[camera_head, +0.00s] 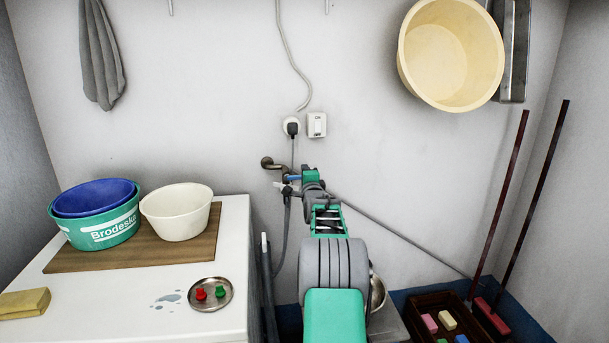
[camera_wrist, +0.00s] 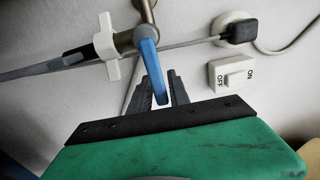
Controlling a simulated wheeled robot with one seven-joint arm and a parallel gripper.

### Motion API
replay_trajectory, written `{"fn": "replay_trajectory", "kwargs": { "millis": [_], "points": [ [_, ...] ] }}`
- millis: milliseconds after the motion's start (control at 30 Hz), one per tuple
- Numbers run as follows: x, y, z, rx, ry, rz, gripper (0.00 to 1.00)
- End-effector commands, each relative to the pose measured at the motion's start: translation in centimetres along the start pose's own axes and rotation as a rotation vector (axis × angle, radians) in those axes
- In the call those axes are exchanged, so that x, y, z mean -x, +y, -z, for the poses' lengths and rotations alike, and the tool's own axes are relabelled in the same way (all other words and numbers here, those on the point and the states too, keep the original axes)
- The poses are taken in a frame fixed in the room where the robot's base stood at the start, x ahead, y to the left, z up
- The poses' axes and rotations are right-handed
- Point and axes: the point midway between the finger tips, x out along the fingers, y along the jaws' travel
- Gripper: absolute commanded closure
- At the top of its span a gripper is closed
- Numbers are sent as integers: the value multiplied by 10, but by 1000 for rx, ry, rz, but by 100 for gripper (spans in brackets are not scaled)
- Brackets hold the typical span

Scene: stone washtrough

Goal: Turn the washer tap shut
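The wall tap (camera_head: 268,163) is a brass-coloured fitting with a blue lever (camera_head: 293,179) and a white T-shaped handle (camera_head: 281,187). In the wrist view the blue lever (camera_wrist: 149,62) runs down from the pipe, its end between the two dark fingers of my gripper (camera_wrist: 161,88). The fingers are close on either side of it; I cannot tell whether both press on it. The white handle (camera_wrist: 107,46) is to the left, clear of the fingers. In the head view my gripper (camera_head: 298,180) reaches the tap from the right and its fingers are hard to make out.
A plug (camera_head: 292,128) and a switch (camera_head: 317,125) are on the wall above. At left a white cabinet (camera_head: 235,240) bears basins (camera_head: 177,211) and a small dish (camera_head: 228,305). A crate (camera_head: 410,300) and brooms (camera_head: 500,200) are at right. A grey hose hangs beside the cabinet.

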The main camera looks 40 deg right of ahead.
Motion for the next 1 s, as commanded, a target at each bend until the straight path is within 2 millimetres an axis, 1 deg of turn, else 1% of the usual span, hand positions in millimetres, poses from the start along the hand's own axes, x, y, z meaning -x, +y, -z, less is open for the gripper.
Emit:
{"fn": "replay_trajectory", "kwargs": {
  "millis": [33,133,367,467,567,800,900,1000],
  "points": [
    [0,0,-1,0,-1,0,73],
    [0,0,-2,1,-2,1,65],
    [0,-1,-2,1,-3,1,65],
    [6,-2,-2,2,-2,1,65],
    [19,-2,-2,2,-2,2,65],
    [64,-1,-1,1,-2,1,65],
    [75,-1,-1,1,-2,2,65],
    [79,0,-1,1,-2,1,65]
  ]
}}
